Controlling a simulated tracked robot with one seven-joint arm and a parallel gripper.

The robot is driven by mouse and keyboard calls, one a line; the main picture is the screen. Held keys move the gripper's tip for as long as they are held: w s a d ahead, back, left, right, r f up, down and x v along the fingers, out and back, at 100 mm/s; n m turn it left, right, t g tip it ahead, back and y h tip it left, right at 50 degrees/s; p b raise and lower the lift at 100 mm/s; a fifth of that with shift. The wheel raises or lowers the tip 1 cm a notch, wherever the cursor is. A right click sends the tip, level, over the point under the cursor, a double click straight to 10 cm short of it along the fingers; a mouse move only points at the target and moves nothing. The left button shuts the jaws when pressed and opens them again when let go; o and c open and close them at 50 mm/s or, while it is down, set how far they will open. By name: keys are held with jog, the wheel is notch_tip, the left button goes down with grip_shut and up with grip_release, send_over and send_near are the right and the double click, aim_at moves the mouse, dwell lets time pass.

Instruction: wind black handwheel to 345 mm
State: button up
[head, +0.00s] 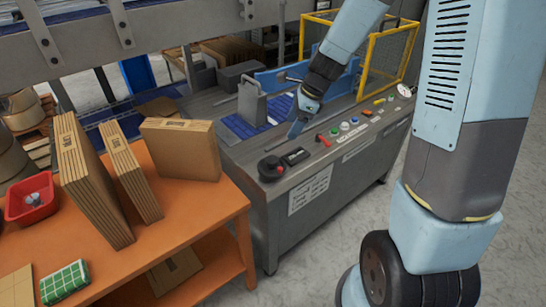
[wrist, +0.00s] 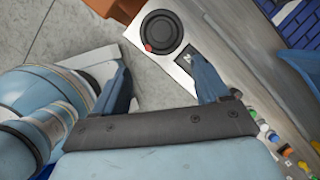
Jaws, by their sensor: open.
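The black handwheel (head: 271,168) sits flat on the near left corner of the grey machine's top panel. In the wrist view the handwheel (wrist: 161,32) is a black disc with a small red spot at its rim, beyond my fingertips. A dark display (head: 295,156) is just right of the handwheel; its figures are too small to read. In the wrist view one finger partly covers the display (wrist: 188,60). My gripper (head: 296,130) is above the panel, behind and right of the handwheel. In the wrist view my gripper (wrist: 162,78) has its fingers wide apart, with nothing between them.
Several coloured buttons (head: 345,127) and a red lever (head: 323,140) line the panel right of the display. A blue guide plate (head: 285,76) and yellow guard frame (head: 408,55) stand behind. An orange table (head: 205,200) with cartons stands at left.

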aim_at(272, 160)
jog(key=shift+m, duration=0.7)
jog(key=x, duration=1.6)
jog(key=shift+w+a, duration=0.1)
jog(key=shift+w, duration=0.05)
jog(key=c, duration=1)
jog(key=shift+a, duration=0.15)
